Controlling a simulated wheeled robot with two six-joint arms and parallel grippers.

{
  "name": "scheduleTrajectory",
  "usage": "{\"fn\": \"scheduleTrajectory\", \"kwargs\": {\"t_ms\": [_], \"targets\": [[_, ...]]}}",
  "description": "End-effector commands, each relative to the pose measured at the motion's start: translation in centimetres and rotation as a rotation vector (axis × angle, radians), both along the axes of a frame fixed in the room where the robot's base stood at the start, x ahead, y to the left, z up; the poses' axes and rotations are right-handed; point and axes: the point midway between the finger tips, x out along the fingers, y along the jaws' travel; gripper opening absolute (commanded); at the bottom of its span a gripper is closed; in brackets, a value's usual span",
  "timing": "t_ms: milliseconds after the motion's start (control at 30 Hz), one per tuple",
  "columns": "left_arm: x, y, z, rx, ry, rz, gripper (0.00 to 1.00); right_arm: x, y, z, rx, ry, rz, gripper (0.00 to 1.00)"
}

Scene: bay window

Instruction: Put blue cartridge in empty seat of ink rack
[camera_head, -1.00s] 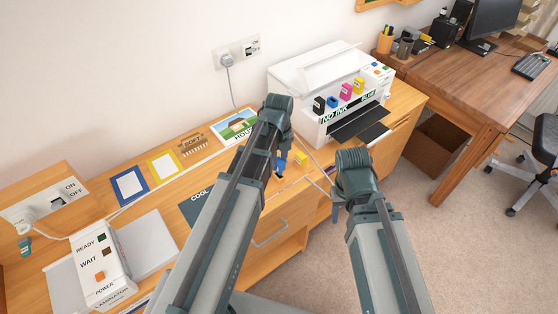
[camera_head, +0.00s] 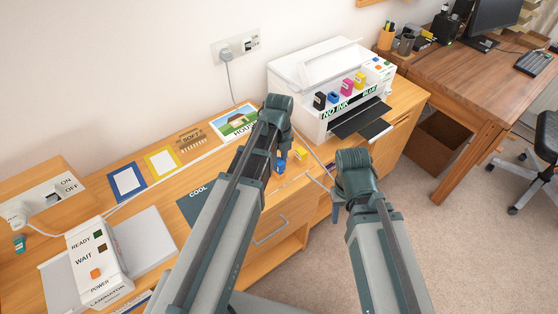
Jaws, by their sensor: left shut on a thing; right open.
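My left gripper (camera_head: 280,154) is shut on the blue cartridge (camera_head: 281,164), just above the front edge of the wooden cabinet top. The arm hides most of the fingers. The ink rack is on the front of the white printer (camera_head: 302,75), above a "NO INK BLUE" label. It shows a black cartridge (camera_head: 319,101), a magenta cartridge (camera_head: 346,88) and a yellow cartridge (camera_head: 359,81). A lower blue part (camera_head: 332,102) sits between black and magenta. The held cartridge is apart from the rack, to its lower left. My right gripper (camera_head: 337,212) is low before the cabinet, mostly hidden by its arm.
A small yellow object (camera_head: 300,154) lies right of my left gripper. The printer's dark output tray (camera_head: 357,121) juts forward below the rack. Picture cards and a laminator (camera_head: 96,262) occupy the cabinet's left side. A desk (camera_head: 460,90) stands at the right.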

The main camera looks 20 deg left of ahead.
Motion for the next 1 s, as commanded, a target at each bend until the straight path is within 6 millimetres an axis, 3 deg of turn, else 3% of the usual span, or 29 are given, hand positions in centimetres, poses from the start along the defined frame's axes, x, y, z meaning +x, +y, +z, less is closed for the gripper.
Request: {"fn": "scheduleTrajectory", "kwargs": {"t_ms": [533,567,700,733,1000], "targets": [[0.0,0.0,-1.4,0.000,0.000,0.000,0.00,0.0,0.0,-1.4,0.000,0.000,0.000,0.50],[0.0,0.0,-1.3,0.000,0.000,0.000,0.39,0.0,0.0,-1.3,0.000,0.000,0.000,0.50],[0.0,0.0,-1.2,0.000,0.000,0.000,0.64,0.0,0.0,-1.2,0.000,0.000,0.000,0.50],[0.0,0.0,-1.2,0.000,0.000,0.000,0.68,0.0,0.0,-1.2,0.000,0.000,0.000,0.50],[0.0,0.0,-1.2,0.000,0.000,0.000,0.68,0.0,0.0,-1.2,0.000,0.000,0.000,0.50]]}}
